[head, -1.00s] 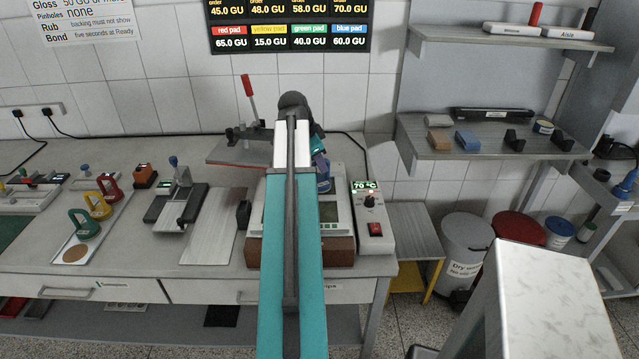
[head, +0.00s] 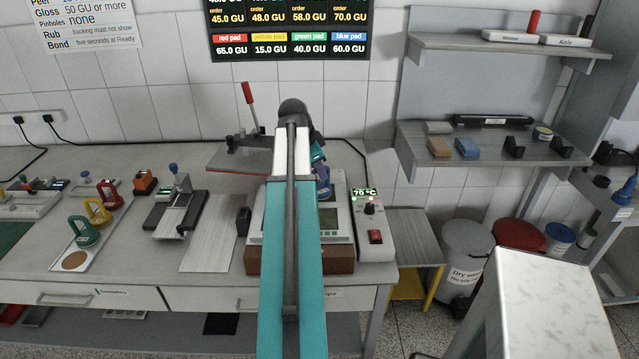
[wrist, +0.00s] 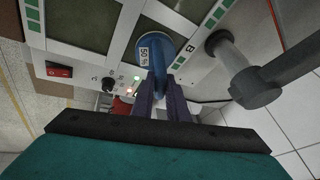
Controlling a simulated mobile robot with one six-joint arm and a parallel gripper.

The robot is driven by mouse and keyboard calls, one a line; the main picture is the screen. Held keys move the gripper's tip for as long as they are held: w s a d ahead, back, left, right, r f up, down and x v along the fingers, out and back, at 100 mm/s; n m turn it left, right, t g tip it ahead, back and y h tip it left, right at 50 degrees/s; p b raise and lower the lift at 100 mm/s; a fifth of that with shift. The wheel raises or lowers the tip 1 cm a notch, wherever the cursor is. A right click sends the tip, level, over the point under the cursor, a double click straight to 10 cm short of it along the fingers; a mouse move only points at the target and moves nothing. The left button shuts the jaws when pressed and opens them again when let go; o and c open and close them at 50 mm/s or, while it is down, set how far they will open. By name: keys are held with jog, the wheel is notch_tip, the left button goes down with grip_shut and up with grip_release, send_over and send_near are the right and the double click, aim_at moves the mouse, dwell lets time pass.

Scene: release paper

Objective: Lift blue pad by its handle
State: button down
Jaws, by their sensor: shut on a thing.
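In the head view the blue pad (head: 323,188) is mostly hidden behind my arm, at the right part of the pale hot-plate unit (head: 338,232). I cannot tell whether its underside touches the plate.
A control box (head: 372,225) reading 70 °C stands right of the plate. A press with a red-handled lever (head: 247,93) is behind it. Green (head: 84,232), yellow (head: 97,212) and red (head: 109,192) handled pads sit on a tray at left. A flat grey board (head: 207,235) lies nearer.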

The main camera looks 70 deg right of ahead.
jog(key=shift+d+r, duration=0.1)
jog(key=shift+d, duration=0.05)
jog(key=shift+r, duration=0.2)
jog(key=shift+r+b, duration=0.7)
jog(key=shift+r, duration=0.65)
jog(key=s+a+r+b, duration=0.1)
jog(key=s+a+b, duration=0.2)
jog(key=s+a, duration=0.6)
jog(key=a, duration=0.4)
jog(key=shift+s+r, duration=0.2)
jog(key=shift+r, duration=0.15)
jog(key=shift+w, duration=0.1)
